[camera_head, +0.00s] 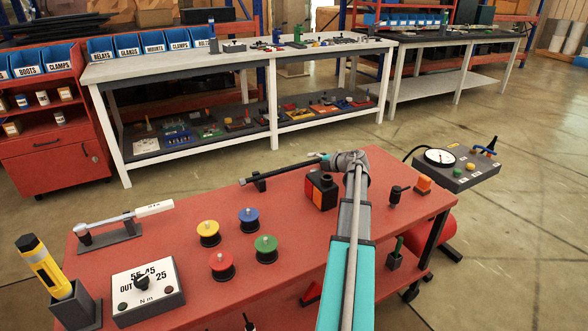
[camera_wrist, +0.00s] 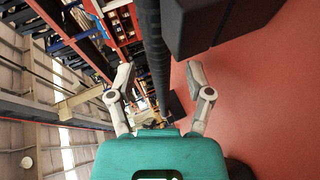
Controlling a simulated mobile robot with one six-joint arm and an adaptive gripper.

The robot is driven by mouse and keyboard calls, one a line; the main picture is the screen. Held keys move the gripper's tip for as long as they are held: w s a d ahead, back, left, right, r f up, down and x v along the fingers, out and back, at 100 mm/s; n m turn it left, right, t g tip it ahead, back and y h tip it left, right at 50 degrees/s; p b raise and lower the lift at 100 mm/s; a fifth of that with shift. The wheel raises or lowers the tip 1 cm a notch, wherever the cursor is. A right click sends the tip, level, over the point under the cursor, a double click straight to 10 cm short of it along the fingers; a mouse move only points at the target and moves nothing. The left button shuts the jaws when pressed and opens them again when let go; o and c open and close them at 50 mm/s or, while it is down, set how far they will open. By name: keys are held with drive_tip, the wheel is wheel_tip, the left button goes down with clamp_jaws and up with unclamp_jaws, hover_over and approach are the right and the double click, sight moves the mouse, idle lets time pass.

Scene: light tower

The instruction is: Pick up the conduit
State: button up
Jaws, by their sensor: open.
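The conduit, a thin dark rod (camera_head: 283,171), lies roughly level above the red bench near its back edge. A small black stand (camera_head: 259,182) is under its left part. In the wrist view the conduit (camera_wrist: 151,45) is a dark ribbed tube running down the picture between my fingers. My gripper (camera_wrist: 160,84) is open, with one finger on each side of the tube and a visible gap to both.
A black and orange box (camera_head: 322,190) stands close beside my wrist; it looms dark in the wrist view (camera_wrist: 225,20).

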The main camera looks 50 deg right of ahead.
clamp_jaws()
idle(0.3)
drive_tip(key=shift+r, duration=0.1)
wheel_tip(320, 180, up, 2)
drive_tip(key=shift+p, duration=1.1)
drive_tip(key=s+d+r+p, duration=0.2)
drive_tip(key=s+r+p, duration=0.8)
drive_tip(key=s, duration=0.3)
drive_tip(key=shift+s+d+r+p, duration=0.2)
drive_tip(key=shift+s+r+p, duration=0.2)
